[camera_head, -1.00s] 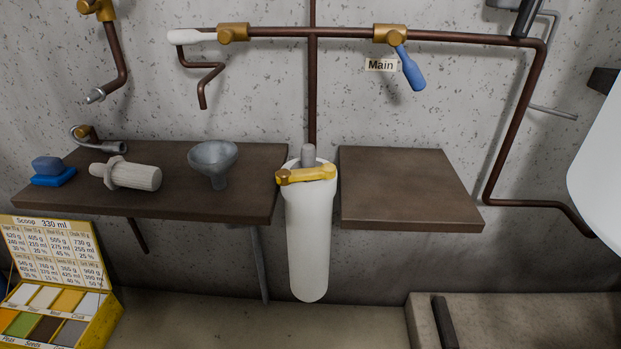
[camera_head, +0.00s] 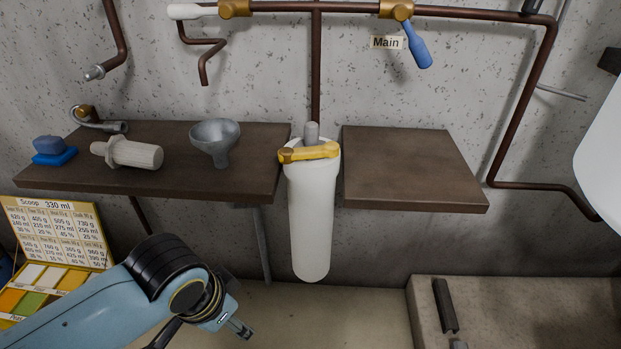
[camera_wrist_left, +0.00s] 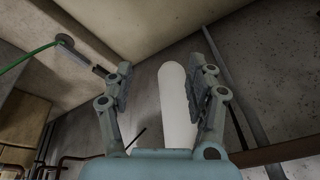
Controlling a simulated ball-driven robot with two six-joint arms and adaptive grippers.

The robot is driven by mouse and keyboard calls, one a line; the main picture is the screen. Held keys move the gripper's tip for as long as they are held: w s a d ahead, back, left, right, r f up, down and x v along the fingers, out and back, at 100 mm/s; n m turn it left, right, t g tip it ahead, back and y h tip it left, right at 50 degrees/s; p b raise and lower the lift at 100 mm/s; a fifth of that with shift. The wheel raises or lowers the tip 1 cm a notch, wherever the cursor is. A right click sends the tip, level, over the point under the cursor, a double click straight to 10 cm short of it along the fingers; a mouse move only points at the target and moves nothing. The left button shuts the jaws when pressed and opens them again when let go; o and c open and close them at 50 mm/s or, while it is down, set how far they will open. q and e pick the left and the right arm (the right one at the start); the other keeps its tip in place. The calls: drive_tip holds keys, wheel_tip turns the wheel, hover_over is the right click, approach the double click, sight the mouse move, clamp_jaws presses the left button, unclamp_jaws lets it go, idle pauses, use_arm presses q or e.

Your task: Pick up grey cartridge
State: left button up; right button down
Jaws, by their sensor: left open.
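A grey cylindrical top (camera_head: 312,133) sticks up from the open mouth of the white housing (camera_head: 311,225), with the yellow wrench (camera_head: 309,152) across it; I cannot tell if it is the grey cartridge, as the rest is hidden. A pale, ribbed cartridge (camera_head: 134,154) lies on its side on the left shelf. My left gripper (camera_head: 240,328) is low in the head view, below the left shelf and left of the housing. In the left wrist view its fingers (camera_wrist_left: 163,72) are open, with the white housing visible between and beyond them. My right gripper is not in view.
A grey funnel (camera_head: 215,141) and blue sponge (camera_head: 50,148) sit on the left shelf (camera_head: 225,184). The right shelf (camera_head: 410,170) is bare. A copper pipe with a blue-handled valve (camera_head: 417,46) runs above. A yellow box (camera_head: 55,245) stands lower left, beside my arm.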

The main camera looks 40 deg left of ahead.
use_arm(q)
wheel_tip(320, 180, up, 6)
drive_tip(key=w+r+t, duration=0.1)
drive_tip(key=w, duration=0.2)
drive_tip(key=t+h, duration=0.2)
drive_tip(key=t, duration=0.8)
approach(307, 132)
drive_tip(key=f, duration=0.1)
drive_tip(key=shift+t, duration=0.3)
drive_tip(key=b+x, duration=0.2)
drive_tip(key=x, duration=0.4)
drive_tip(key=shift+b+x, duration=1)
drive_tip(key=shift+x, duration=1.75)
drive_tip(key=shift+r, duration=0.1)
drive_tip(key=shift+c, duration=0.4)
clamp_jaws()
